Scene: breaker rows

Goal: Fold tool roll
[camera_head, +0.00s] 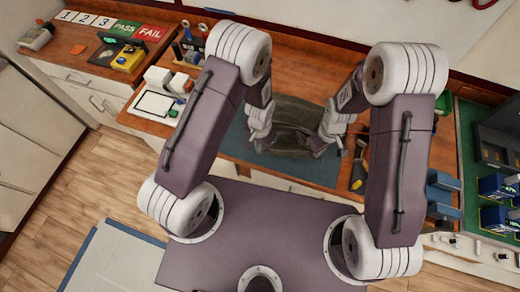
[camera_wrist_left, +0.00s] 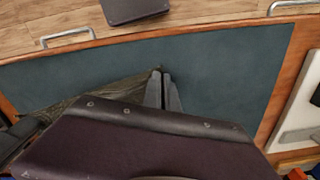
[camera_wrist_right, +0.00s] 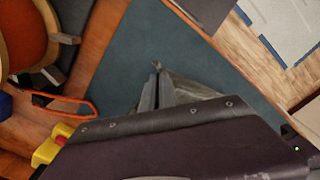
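The tool roll (camera_head: 294,112) is a dark olive cloth lying on the blue-grey mat (camera_head: 235,145), between my two arms. Its surface looks creased and bunched toward the near side. My left gripper (camera_head: 265,146) is at its left near part, with fingers closed together. In the left wrist view a cloth corner (camera_wrist_left: 135,84) runs to the fingertips and is pinched there. My right gripper (camera_head: 318,151) is at its right near part, also closed. In the right wrist view cloth (camera_wrist_right: 188,86) meets the fingertips, with a small tip poking out. My wrists hide much of the roll.
A white tray (camera_head: 153,104) and small devices stand left of the mat. A yellow-handled tool (camera_head: 358,176) lies right of it. Blue bins (camera_head: 440,190) and a green panel are further right. The mat's near strip is bare.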

